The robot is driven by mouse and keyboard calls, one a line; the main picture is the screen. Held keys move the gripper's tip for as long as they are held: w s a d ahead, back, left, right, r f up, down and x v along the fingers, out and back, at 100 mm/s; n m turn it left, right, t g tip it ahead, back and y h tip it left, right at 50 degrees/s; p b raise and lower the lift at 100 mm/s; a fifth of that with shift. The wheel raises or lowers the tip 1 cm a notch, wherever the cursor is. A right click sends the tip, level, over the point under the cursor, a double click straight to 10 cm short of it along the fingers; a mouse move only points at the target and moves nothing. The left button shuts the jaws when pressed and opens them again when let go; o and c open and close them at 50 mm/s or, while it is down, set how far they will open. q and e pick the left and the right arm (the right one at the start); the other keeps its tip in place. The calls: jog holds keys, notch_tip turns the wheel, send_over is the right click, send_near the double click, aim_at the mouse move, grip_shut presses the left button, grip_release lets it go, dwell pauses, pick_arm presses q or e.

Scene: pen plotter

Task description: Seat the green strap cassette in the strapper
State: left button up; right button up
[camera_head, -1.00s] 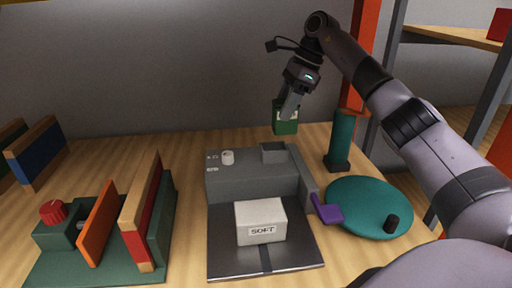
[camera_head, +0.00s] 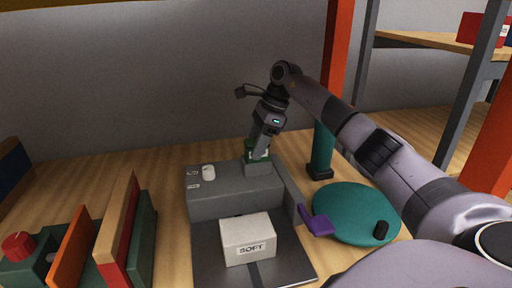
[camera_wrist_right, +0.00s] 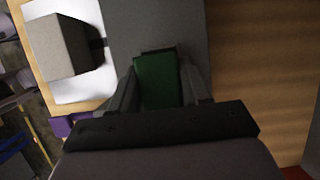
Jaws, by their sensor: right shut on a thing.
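The green strap cassette (camera_wrist_right: 157,82) is between the fingers of my right gripper (camera_wrist_right: 160,88), which is shut on it. In the head view my right gripper (camera_head: 257,150) points down at the back right of the grey strapper (camera_head: 230,203). The cassette (camera_head: 262,155) shows there as a little green around the fingertips, at the top of the slot block. The fingers hide most of it, and I cannot tell how deep it sits. A white box marked SOFT (camera_head: 248,240) rests on the strapper's front plate. My left gripper is not in view.
A purple lever (camera_head: 318,224) sticks out at the strapper's right side. A teal disc (camera_head: 355,212) with a black knob lies right of it. A teal post (camera_head: 321,152) stands behind. A green fixture with orange and red boards (camera_head: 118,230) stands at left.

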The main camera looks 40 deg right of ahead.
jog(key=shift+f, duration=0.35)
jog(key=shift+f, duration=0.15)
jog(key=o, duration=1.1)
jog(key=p+v, duration=0.1)
jog(key=v, duration=1.1)
